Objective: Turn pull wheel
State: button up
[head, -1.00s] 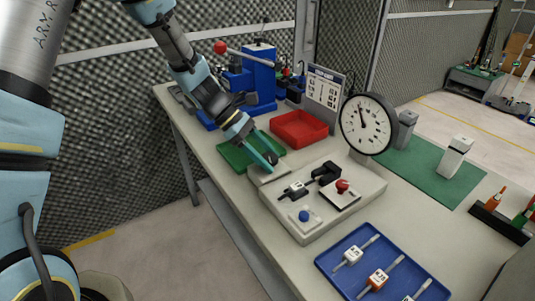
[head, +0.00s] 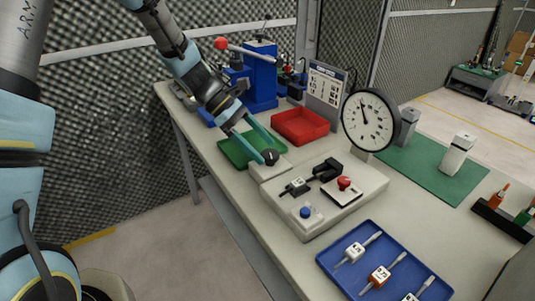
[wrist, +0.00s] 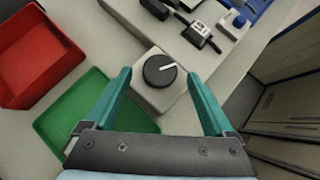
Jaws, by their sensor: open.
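The wheel looks to be a black round knob (wrist: 159,70) with a white pointer line, on a pale block at the left end of the grey fixture (head: 355,197). In the wrist view the pointer line points right and slightly up. The knob also shows in the head view (head: 270,157). My gripper (wrist: 159,79) is open, its two teal fingers spread on either side of the knob with gaps to both. The gripper also shows in the head view (head: 266,153), with its fingertips close to the knob. I cannot tell how far the tips are above the block.
A green tray (head: 236,153) and a red tray (head: 301,127) lie behind the fixture. A round dial gauge (head: 368,122) stands at its back right. The fixture carries a red knob (head: 344,183) and a blue button (head: 305,212). A blue tray (head: 340,281) lies in front.

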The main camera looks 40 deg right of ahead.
jog(key=b+v, duration=0.1)
jog(key=v, duration=0.6)
jog(key=shift+w+a+r, duration=0.15)
jog(key=shift+w+r, duration=0.1)
jog(key=w+a+f+m+t+y, duration=0.1)
jog(key=a+m+t, duration=0.3)
jog(key=a, duration=1.4)
jog(key=w+a+m+t+y, duration=0.1)
jog(key=a+m+t+y, duration=0.3)
jog(key=a, duration=1.4)
jog(key=shift+a+f+t, duration=0.3)
jog(key=shift+f+t, duration=0.1)
